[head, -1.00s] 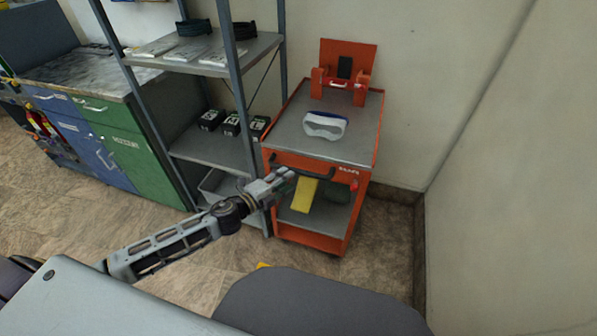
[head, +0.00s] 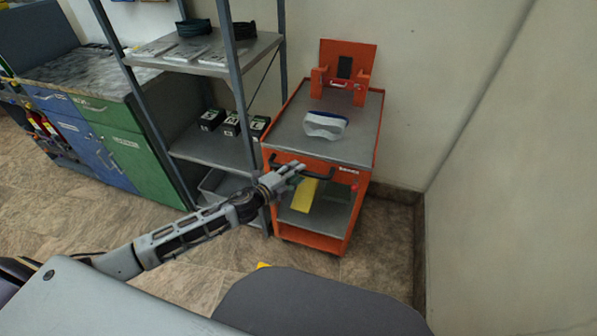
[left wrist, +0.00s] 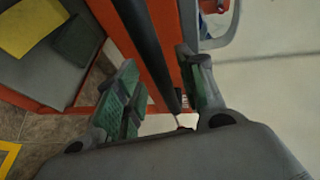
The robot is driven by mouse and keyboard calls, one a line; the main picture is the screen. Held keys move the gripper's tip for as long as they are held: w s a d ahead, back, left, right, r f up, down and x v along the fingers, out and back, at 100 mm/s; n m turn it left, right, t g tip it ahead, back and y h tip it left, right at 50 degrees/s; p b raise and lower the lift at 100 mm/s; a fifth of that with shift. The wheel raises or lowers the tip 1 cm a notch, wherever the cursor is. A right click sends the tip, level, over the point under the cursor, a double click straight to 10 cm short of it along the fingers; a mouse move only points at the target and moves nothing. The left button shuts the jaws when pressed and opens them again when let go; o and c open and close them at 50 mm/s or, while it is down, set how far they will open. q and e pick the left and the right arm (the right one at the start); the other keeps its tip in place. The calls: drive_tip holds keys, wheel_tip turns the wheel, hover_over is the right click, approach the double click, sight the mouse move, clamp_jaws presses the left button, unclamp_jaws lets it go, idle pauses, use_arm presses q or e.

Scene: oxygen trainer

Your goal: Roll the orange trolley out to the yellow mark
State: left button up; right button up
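The orange trolley (head: 318,232) stands against the wall, right of the grey shelf unit. Its black handle bar (head: 322,174) runs across the upper front. My left gripper (head: 297,170) is at the left part of this handle. In the left wrist view the open fingers (left wrist: 163,92) stand on either side of the dark bar (left wrist: 143,35), with gaps showing beside it. A bit of the yellow mark (head: 263,265) shows on the floor in front of the trolley; a yellow corner of it (left wrist: 9,157) shows in the left wrist view. My right gripper is not in view.
Goggles (head: 325,125) lie on the trolley top. A yellow item (head: 304,194) and a dark green one (left wrist: 76,42) lie on its lower shelf. The grey shelf unit (head: 217,150) stands close on the left. Floor in front of the trolley looks clear.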

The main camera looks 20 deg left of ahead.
use_arm(q)
drive_tip(key=shift+x, duration=0.9)
drive_tip(key=shift+c, duration=0.4)
clamp_jaws()
